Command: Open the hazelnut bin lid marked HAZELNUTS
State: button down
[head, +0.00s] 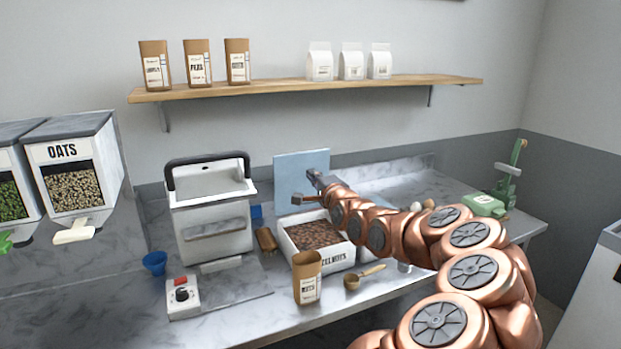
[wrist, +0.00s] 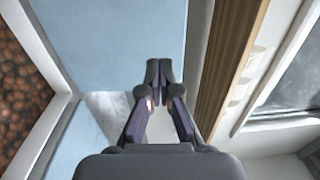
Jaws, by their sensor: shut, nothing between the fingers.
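The hazelnut bin (head: 335,257) is a white box on the counter, with a partly hidden label ending in "ELNUTS" and brown nuts showing inside. Its blue lid (head: 290,172) stands raised, roughly upright, at the back of the bin, and the nuts are uncovered. In the wrist view the lid (wrist: 110,35) is a broad pale blue panel, with the nuts (wrist: 20,85) at the left. My gripper (head: 312,174) is at the upper right part of the lid. Its fingertips (wrist: 159,70) are together and empty, in front of the blue panel; contact with it cannot be told.
A wooden shelf (head: 300,88) with bags runs above. A green device (head: 485,205) is at the right.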

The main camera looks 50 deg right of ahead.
jog(key=b+v, duration=0.2)
jog(key=v, duration=0.5)
jog(key=shift+s+a+b, duration=0.2)
jog(key=shift+b, duration=0.1)
jog(key=w+a+f+n+g+y, duration=0.2)
jog(key=w+a+f+n+y, duration=0.15)
jog(key=a, duration=0.45)
jog(key=w+a+f+n+g+y, duration=0.15)
jog(key=a+n, duration=0.25)
jog(key=a, duration=0.5)
jog(key=s+a+f+n+g+y, duration=0.2)
jog(key=a+f+n, duration=0.1)
jog(key=a, duration=0.3)
jog(key=s+a+f+n+g+y, duration=0.1)
jog(key=s+a+f+n+g, duration=0.2)
jog(key=a, duration=0.4)
jog(key=s+a+f+n+g, duration=0.2)
jog(key=s+a+n+g, duration=0.1)
jog(key=s, duration=0.6)
jog(key=s+a+f+n+g+p, duration=0.1)
jog(key=s+a+f+n+g, duration=0.1)
jog(key=s, duration=0.7)
jog(key=s+a+f+n+g, duration=0.2)
jog(key=s+a+n+g, duration=0.2)
jog(key=s+a, duration=0.4)
jog(key=shift+s+f+g+h, duration=0.25)
jog(key=shift+s+g+h, duration=0.15)
jog(key=shift+s+g, duration=0.45)
